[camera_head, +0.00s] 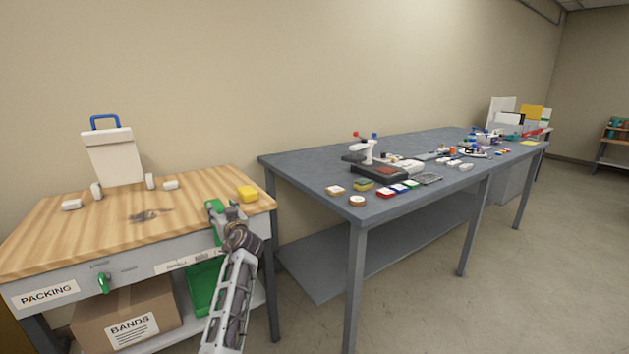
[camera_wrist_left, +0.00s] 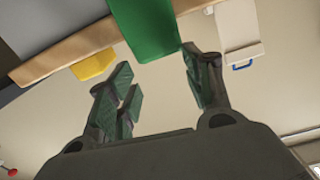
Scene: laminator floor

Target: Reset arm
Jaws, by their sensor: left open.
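My left arm comes up from the bottom in the camera_head view. Its gripper (camera_head: 226,208) is over the front right part of the wooden packing table (camera_head: 75,225), near the yellow block (camera_head: 247,193). In the left wrist view the green-padded fingers (camera_wrist_left: 158,88) stand apart, with nothing seen gripped between them. A green flat-sided thing (camera_wrist_left: 145,25) shows beyond the fingertips there; I cannot tell how far off it is. The yellow block (camera_wrist_left: 93,64) and the white container (camera_wrist_left: 237,30) also show there. My right gripper is not in view.
The white container (camera_head: 113,155) with a blue handle stands at the table's back, with small white pieces nearby. Below are a BANDS box (camera_head: 100,312) and a green bin (camera_head: 203,290). A grey bench (camera_head: 310,175) with many small items stands to the right, across a narrow gap.

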